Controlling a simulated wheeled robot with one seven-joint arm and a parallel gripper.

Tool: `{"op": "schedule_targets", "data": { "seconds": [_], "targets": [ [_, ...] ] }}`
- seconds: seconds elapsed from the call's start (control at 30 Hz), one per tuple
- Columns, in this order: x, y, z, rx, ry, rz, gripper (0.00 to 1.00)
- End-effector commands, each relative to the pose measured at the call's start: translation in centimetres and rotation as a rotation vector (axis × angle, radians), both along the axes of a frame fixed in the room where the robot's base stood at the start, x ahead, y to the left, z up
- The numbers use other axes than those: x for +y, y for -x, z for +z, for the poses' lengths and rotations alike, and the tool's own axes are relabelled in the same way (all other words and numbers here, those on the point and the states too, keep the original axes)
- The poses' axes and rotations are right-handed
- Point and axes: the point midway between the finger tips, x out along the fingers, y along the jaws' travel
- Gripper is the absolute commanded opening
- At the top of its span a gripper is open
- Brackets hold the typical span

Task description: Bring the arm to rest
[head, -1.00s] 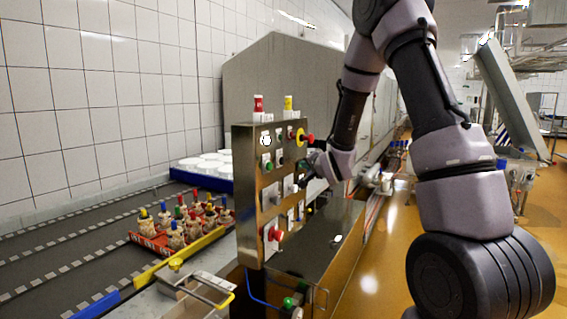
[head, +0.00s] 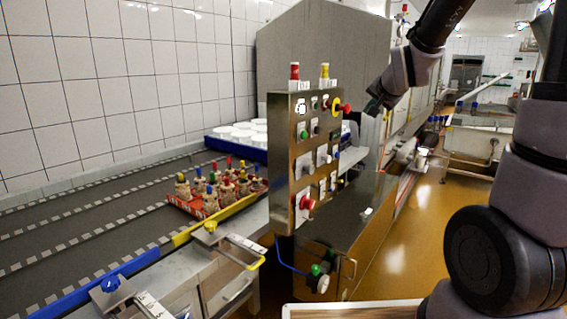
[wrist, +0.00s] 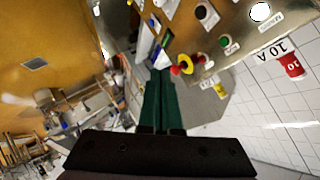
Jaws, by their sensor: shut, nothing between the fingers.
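My gripper (head: 374,105) is raised to the right of the upper part of the control panel (head: 283,150) in the head view, apart from it. In the wrist view my gripper (wrist: 159,76) shows two dark green fingers side by side, shut and empty. The wrist view also shows the tilted panel face (wrist: 235,20) beyond the fingertips, with a red and yellow stop button (wrist: 184,65). My arm bends down from the upper right of the head view.
A red crate (head: 189,206) of capped moulds stands on the conveyor (head: 80,220) at left. A blue tray of white moulds (head: 240,133) stands behind. The panel's cabinet (head: 345,225) is below. The orange floor (head: 420,225) at right looks open.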

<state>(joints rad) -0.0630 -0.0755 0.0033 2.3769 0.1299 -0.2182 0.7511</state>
Motion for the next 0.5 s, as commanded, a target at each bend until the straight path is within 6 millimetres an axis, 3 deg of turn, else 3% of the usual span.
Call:
{"op": "schedule_targets", "data": {
  "seconds": [0.03,0.2,0.4,0.5],
  "targets": [
    [-0.4,2.2,1.5,0.025,0.021,0.010,0.00],
    [-0.9,10.2,3.6,0.155,0.088,0.082,0.00],
    [-0.4,19.7,4.6,0.285,0.137,0.202,0.00],
    [0.1,23.2,4.6,0.328,0.145,0.255,0.00]
  ]
}}
